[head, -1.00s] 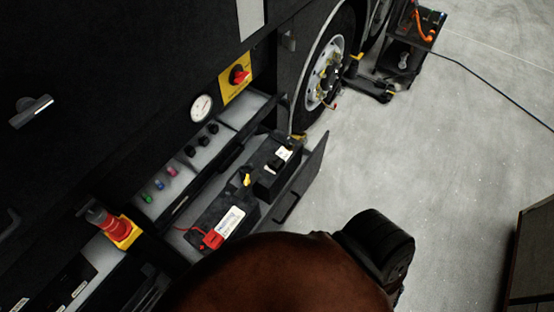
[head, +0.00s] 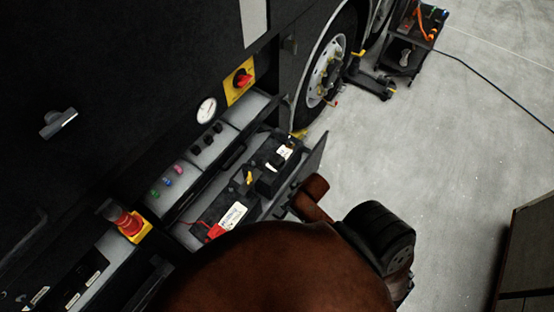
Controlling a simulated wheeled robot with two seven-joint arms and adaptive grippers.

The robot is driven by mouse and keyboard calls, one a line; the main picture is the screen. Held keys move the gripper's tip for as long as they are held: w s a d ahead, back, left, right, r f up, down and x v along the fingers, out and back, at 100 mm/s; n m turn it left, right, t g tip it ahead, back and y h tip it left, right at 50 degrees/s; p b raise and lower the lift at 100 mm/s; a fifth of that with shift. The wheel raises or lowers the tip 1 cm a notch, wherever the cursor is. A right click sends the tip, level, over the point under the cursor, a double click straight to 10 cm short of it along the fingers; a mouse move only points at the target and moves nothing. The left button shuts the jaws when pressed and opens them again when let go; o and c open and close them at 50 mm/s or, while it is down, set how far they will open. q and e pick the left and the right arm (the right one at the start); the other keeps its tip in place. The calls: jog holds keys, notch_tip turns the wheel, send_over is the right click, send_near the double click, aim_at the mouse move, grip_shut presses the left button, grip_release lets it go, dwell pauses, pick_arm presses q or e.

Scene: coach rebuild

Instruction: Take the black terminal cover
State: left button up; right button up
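Two black batteries lie in the pulled-out tray of the coach's side compartment: a nearer one (head: 228,211) with a white label and a farther one (head: 272,168). A red cap (head: 215,231) with a red cable sits on the near battery, and a small yellow piece (head: 248,178) lies between the two. I cannot pick out the black terminal cover from the dark parts. My brown and black arm covers the bottom middle and hides the tray's near end. One brown part of it reaches beside the tray's outer wall. Neither gripper shows.
The tray's raised outer wall (head: 314,158) borders open grey floor (head: 460,150). A red knob on a yellow base (head: 130,224), a gauge (head: 206,111) and a yellow switch plate (head: 240,80) line the coach side. A wheel (head: 326,72) and a cart (head: 408,50) stand beyond.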

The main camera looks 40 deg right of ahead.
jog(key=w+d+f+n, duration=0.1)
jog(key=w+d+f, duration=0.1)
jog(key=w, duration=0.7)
send_over(278, 157)
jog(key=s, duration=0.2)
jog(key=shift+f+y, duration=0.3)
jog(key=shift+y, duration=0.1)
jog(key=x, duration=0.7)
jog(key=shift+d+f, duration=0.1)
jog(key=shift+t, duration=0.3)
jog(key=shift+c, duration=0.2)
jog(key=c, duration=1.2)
